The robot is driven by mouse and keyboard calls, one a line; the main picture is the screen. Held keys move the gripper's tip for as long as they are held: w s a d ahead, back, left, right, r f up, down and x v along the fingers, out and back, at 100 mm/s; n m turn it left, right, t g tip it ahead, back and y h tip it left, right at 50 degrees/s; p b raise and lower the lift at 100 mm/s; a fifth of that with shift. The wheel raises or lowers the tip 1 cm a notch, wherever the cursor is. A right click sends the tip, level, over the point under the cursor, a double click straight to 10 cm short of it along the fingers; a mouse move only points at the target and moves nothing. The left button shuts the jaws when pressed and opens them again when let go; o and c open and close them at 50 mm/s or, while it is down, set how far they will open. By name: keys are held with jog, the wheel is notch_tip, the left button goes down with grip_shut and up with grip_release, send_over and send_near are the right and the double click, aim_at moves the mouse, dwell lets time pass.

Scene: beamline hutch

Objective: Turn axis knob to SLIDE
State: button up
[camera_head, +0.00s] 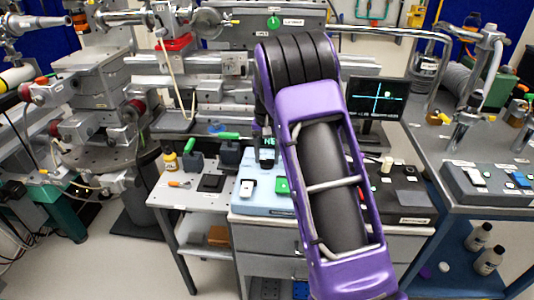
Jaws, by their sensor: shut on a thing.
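A light blue control box (262,207) sits on the bench at the middle of the head view. It bears a white and black rocker-like part (248,187) and a green part (282,186). My gripper (267,160) points down over the back of this box, left of my purple arm. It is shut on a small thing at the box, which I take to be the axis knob. The knob is hidden by the fingers and the arm, so its pointer and the SLIDE mark cannot be read. Green letters on a small dark display show behind the gripper, partly covered.
A black box (410,200) with small knobs stands right of my arm, below a monitor (377,97). Another control box (490,185) stands on the right bench. Beamline hardware fills the back.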

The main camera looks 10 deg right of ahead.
aim_at(267, 159)
jog(key=m+p, duration=0.2)
jog(key=m, duration=0.3)
jog(key=shift+m+p, duration=0.3)
jog(key=shift+p, duration=0.05)
dwell(0.5)
jog(key=o, duration=1.4)
jog(key=shift+c, duration=0.2)
jog(key=shift+r, duration=0.1)
notch_tip(267, 159, up, 17)
jog(key=p, duration=0.2)
jog(key=shift+r, duration=0.15)
